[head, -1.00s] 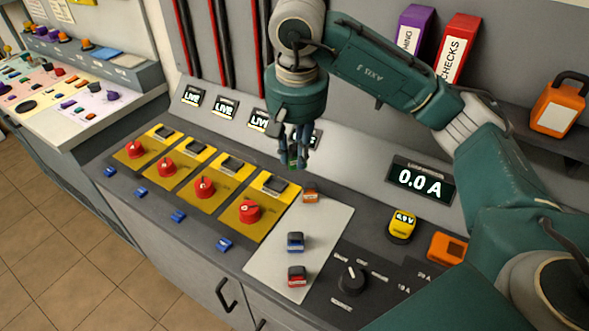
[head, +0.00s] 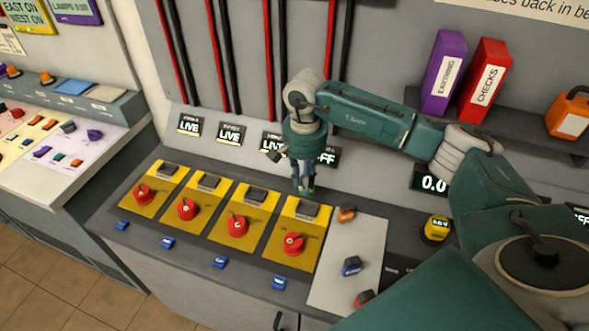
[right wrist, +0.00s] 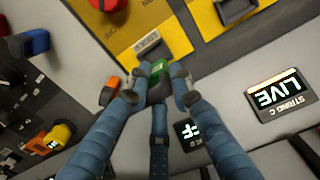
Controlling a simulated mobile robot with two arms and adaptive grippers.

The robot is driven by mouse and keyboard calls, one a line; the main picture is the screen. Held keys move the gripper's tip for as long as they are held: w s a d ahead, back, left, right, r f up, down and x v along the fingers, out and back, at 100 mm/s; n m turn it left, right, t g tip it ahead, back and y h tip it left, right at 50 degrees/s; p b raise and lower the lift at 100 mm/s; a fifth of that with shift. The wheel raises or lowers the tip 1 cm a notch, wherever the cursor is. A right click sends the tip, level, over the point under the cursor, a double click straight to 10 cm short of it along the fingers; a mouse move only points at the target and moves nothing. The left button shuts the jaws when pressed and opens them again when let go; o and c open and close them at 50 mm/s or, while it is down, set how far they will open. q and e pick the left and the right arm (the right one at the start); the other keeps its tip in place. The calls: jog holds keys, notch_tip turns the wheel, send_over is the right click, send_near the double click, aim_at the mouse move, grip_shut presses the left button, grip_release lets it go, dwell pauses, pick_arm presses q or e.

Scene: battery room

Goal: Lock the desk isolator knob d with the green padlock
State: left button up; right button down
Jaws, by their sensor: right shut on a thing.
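The green padlock (right wrist: 158,72) is between the fingertips of my right gripper (right wrist: 157,90), which is shut on it. In the head view this gripper (head: 304,186) points down just behind the black block (head: 309,209) at the back of the rightmost yellow plate (head: 281,259). The red knob (head: 293,244) on that plate, fourth from the left, is in front of the gripper and apart from it. The knob's letter is not clearly readable. The display behind this plate, partly hidden by the gripper, ends in "FF". My left gripper is not in view.
Three similar red knobs (head: 238,225) stand to the left; LIVE displays (head: 230,134) are behind. Orange (head: 346,214), blue (head: 351,265) and red (head: 364,298) padlocks lie on the pale mat (head: 335,288) to the right. A yellow device (head: 436,229) stands farther right.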

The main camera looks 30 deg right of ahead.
jog(key=shift+s+d+f+b, duration=0.15)
jog(key=shift+f+b, duration=0.1)
jog(key=shift+f, duration=0.1)
jog(key=shift+s+d+f+b, duration=0.1)
jog(key=shift+s+f+b, duration=0.1)
jog(key=shift+f, duration=0.5)
jog(key=shift+w+f+b, duration=0.15)
jog(key=shift+f+b, duration=0.55)
jog(key=shift+f, duration=0.25)
jog(key=shift+f+b, duration=0.4)
jog(key=shift+f, duration=0.5)
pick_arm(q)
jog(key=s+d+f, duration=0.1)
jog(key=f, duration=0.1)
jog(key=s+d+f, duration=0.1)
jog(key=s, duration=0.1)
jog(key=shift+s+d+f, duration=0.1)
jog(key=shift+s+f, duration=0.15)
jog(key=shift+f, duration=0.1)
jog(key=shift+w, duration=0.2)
